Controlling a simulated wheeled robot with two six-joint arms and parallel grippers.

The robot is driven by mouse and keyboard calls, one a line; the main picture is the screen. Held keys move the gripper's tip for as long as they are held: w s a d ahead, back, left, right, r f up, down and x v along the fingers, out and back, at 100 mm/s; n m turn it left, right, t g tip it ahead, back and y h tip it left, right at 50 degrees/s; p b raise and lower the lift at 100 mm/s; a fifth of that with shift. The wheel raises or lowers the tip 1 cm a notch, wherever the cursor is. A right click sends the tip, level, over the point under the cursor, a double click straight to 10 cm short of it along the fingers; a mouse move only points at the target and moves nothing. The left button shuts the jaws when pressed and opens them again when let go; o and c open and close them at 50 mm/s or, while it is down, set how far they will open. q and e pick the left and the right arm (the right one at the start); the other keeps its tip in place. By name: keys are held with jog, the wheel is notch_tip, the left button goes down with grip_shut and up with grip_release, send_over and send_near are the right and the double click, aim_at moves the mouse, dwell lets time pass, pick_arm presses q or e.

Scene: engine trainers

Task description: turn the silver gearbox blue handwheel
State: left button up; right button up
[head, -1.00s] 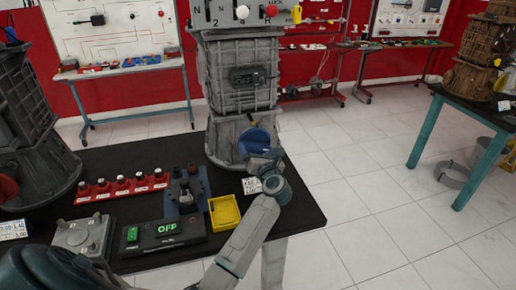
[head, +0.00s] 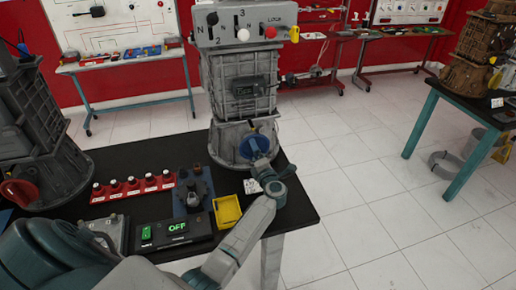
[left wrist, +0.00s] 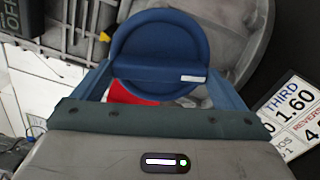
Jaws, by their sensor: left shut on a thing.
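The silver gearbox (head: 243,90) stands upright on the black table. Its blue handwheel (head: 254,147) is low on its front; in the left wrist view the wheel (left wrist: 160,45) shows as a round rim with a flat bar across it. My left gripper (head: 258,160) reaches up to the wheel from below. In the left wrist view its two blue fingers (left wrist: 160,85) lie on either side of the wheel's lower part and are shut on it. A yellow pointer (left wrist: 104,37) sits at the wheel's left edge. My right gripper is not in view.
A darker gearbox (head: 40,140) with a red handwheel (head: 20,192) stands at the left. Printed cards (left wrist: 292,112) lie beside the silver gearbox.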

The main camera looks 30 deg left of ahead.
pick_arm(q)
jog(key=shift+m+p, duration=3.8)
jog(key=shift+m, duration=0.5)
jog(key=shift+f, duration=0.1)
jog(key=o, duration=0.7)
jog(key=shift+c, duration=0.2)
jog(key=shift+d, duration=0.1)
jog(key=b+v, duration=0.2)
jog(key=v, duration=0.8)
jog(key=shift+s+d, duration=0.25)
